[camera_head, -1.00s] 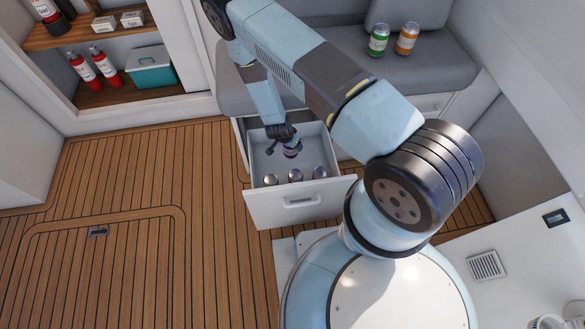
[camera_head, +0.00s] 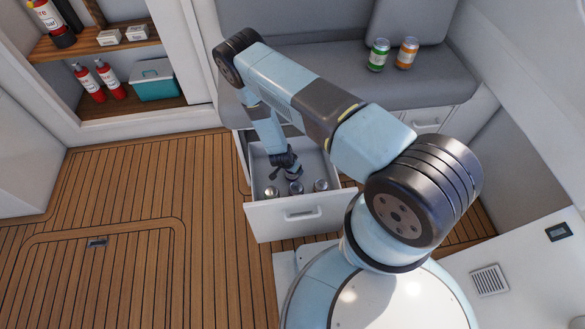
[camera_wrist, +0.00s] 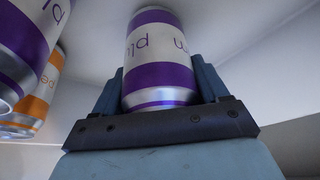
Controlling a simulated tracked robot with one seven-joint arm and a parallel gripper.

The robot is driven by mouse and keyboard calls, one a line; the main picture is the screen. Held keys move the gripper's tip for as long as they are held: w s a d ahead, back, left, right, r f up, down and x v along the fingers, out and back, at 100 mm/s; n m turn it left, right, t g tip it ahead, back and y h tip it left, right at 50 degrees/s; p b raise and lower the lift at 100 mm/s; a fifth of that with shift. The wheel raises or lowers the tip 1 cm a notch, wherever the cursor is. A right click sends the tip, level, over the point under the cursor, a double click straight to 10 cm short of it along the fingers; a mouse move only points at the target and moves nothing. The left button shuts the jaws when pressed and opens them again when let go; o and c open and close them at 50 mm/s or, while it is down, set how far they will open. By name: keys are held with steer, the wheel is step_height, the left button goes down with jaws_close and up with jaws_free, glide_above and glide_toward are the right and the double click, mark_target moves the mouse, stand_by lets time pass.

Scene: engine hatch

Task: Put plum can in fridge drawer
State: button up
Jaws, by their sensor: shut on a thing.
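A white and purple plum can (camera_wrist: 160,58) is between the fingers of my gripper (camera_wrist: 158,88) in the wrist view. My gripper is shut on it. In the head view my gripper (camera_head: 292,173) points down inside the open fridge drawer (camera_head: 300,214), just behind the cans in it. The held can is mostly hidden there. Whether it touches the drawer floor is unclear.
The drawer's front row holds a left can (camera_head: 271,192), a middle can (camera_head: 296,188) and a right can (camera_head: 321,185). Close left in the wrist view are another purple can (camera_wrist: 30,45) and an orange can (camera_wrist: 35,108).

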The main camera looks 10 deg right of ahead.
steer(key=o, duration=1.5)
steer(key=shift+c, duration=0.2)
steer(key=v, duration=1.2)
